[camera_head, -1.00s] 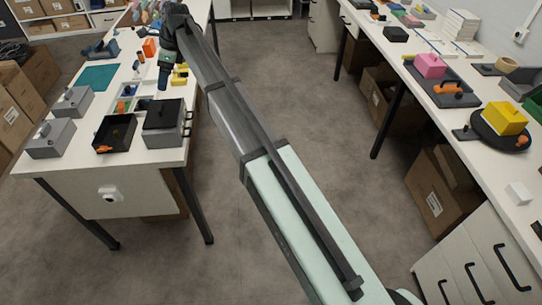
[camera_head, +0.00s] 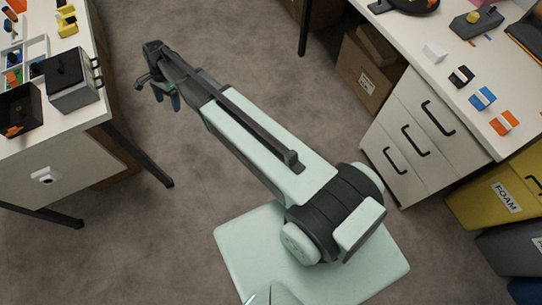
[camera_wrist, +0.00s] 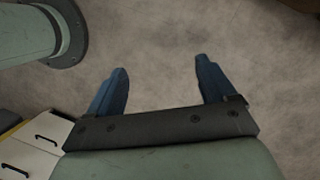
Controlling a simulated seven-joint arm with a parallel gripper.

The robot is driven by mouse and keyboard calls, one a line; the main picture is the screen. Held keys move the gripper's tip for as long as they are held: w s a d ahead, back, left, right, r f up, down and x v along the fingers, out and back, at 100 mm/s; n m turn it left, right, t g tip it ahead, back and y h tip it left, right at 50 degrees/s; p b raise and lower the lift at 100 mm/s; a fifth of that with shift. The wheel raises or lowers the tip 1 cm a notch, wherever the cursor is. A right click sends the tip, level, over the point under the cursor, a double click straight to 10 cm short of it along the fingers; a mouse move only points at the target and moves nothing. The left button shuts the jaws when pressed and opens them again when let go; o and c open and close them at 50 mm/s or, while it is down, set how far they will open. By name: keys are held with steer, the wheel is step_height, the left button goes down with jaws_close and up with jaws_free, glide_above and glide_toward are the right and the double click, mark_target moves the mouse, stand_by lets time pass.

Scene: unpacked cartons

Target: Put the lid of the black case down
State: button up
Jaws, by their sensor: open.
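My gripper (camera_head: 167,100) is open and empty above the floor, right of the left table. Its two blue fingers are spread over bare floor in the wrist view (camera_wrist: 160,66). A dark case (camera_head: 528,34) on the right table is cut off by the picture edge; I cannot tell how its lid stands. On the left table, a black open-topped box (camera_head: 12,112) holds something orange. Beside it stands a grey box with a black top (camera_head: 72,88) and side handles; its top looks closed. My gripper touches none of these.
The left table (camera_head: 90,112) and right table (camera_head: 460,105) have a wide strip of clear floor (camera_head: 240,50) between them. Drawers (camera_head: 425,130) and a yellow FOAM bin (camera_head: 500,195) stand at the right. Small blocks lie near the right table's front edge.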

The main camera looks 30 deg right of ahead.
steer(key=s+d+f+n+g+h, duration=0.1)
steer(key=s+d+f+n, duration=0.2)
steer(key=s+d+f, duration=0.6)
steer(key=s+d+f+n+g, duration=0.1)
steer(key=s+d+f+n, duration=0.1)
steer(key=s+d+f, duration=0.55)
steer(key=s+d+f+n+g, duration=0.1)
steer(key=s+d+f+n, duration=0.1)
steer(key=s, duration=1.2)
steer(key=s+d+f+n+g+h, duration=0.1)
steer(key=s+d+f+n, duration=0.2)
steer(key=s, duration=1.1)
steer(key=shift+s+d+f+n+g, duration=0.3)
steer(key=shift+s+f+n+g, duration=0.1)
steer(key=shift+f+n, duration=0.45)
steer(key=shift+r, duration=0.15)
